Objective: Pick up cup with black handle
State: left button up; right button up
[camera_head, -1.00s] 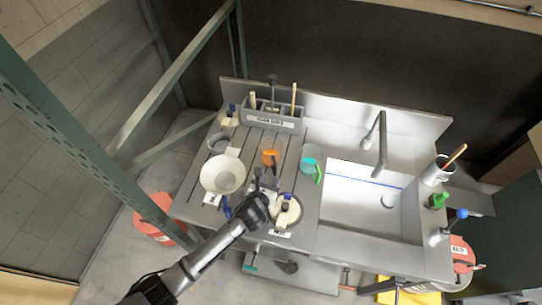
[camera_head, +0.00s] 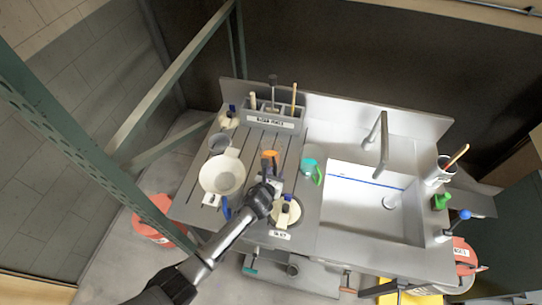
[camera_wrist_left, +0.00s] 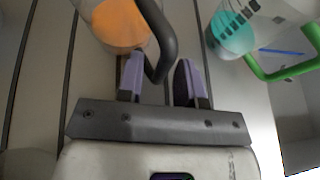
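The cup with the black handle (camera_head: 270,156) stands on the grooved drainboard and holds something orange. In the left wrist view the cup (camera_wrist_left: 116,24) is at the top left, cut off by the frame edge. Its black handle (camera_wrist_left: 163,42) curves down between the two fingertips. My left gripper (camera_head: 272,180) is on the near side of the cup, and in the left wrist view its fingers (camera_wrist_left: 162,82) stand apart, one on each side of the handle. A clear gap shows between the handle and the right finger. My right gripper is not in view.
A cup with a green handle (camera_head: 309,168) stands right of it, with teal contents. A pale bowl (camera_head: 222,176) and a grey cup (camera_head: 219,143) are to the left. A labelled holder (camera_head: 272,122) is behind. A round container (camera_head: 287,211) sits near the front. The sink (camera_head: 365,205) is right.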

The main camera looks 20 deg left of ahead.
pick_arm(q)
grip_shut()
dwell(0.3)
jog(key=shift+r, duration=0.1)
